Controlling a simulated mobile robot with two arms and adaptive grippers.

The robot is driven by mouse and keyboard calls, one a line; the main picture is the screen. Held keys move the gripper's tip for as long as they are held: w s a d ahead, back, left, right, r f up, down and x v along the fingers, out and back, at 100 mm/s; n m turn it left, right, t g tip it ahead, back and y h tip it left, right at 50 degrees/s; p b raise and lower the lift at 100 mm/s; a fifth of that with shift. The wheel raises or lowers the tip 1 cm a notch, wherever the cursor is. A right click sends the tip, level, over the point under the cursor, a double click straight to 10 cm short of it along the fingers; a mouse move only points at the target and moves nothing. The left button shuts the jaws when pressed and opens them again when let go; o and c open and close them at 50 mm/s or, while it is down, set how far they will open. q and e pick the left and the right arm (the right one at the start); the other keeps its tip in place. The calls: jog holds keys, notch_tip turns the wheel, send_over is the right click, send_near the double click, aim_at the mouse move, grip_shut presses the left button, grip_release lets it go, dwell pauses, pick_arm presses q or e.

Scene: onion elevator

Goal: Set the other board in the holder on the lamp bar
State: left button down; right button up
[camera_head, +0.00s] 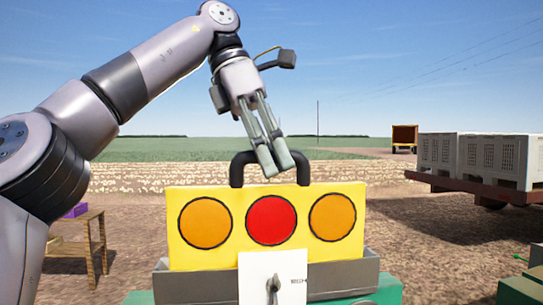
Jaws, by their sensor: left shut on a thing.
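A yellow board (235,200) with an orange, a red and another orange disc and a black handle (239,164) on top faces me. Its lower edge is at the grey holder (195,285), behind the holder's front wall, so I cannot tell whether it rests on the bottom. The board looks upright and nearly level. My left gripper (276,165) comes down from above and is shut on the handle, its fingertips just above the yellow face. My right gripper is not in view.
A white plate (285,268) with a lever stands in front of the holder, above green machine parts (385,290). A wooden table (93,225) with a purple item is at the left. A trailer (470,180) with several pale crates stands at the right.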

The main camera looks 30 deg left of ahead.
pick_arm(q)
jog(key=shift+f+b, duration=0.6)
jog(key=shift+f, duration=0.15)
jog(key=c, duration=1.4)
grip_release()
jog(key=shift+c, duration=0.2)
jog(key=shift+o, duration=0.2)
jog(key=o, duration=0.4)
jog(key=shift+c, duration=0.2)
